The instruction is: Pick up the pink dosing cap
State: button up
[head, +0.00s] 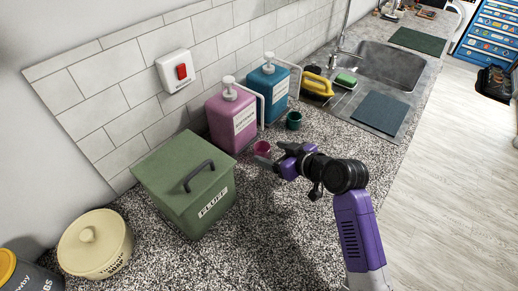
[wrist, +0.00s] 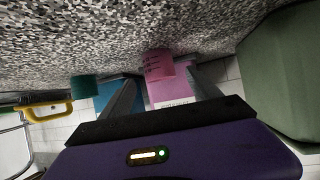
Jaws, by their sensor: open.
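The pink dosing cap (head: 262,147) stands on the speckled counter in front of the pink bottle (head: 231,118). In the wrist view the pink cap (wrist: 157,64) shows between the two fingertips, with the pink bottle (wrist: 170,94) behind it. My gripper (head: 272,154) is open and empty, low over the counter and close to the cap. In the wrist view my gripper (wrist: 163,74) has one finger on each side of the cap, with no clear contact. How far the cap reaches in between the fingers is hard to tell.
A teal cap (head: 294,121) stands by the blue bottle (head: 268,93). A green box labelled FLUFF (head: 172,195) stands to the left, with a cream pot (head: 95,246) beyond it. A yellow brush (head: 317,84) and the sink (head: 378,68) are farther back. The counter's front is clear.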

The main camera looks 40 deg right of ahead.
aim_at(268, 152)
jog(key=shift+f+p+x, duration=0.2)
jog(key=shift+p+x, duration=0.45)
jog(key=shift+x, duration=2.2)
jog(key=shift+s, duration=0.1)
jog(key=c, duration=1.4)
jog(key=shift+r, duration=0.1)
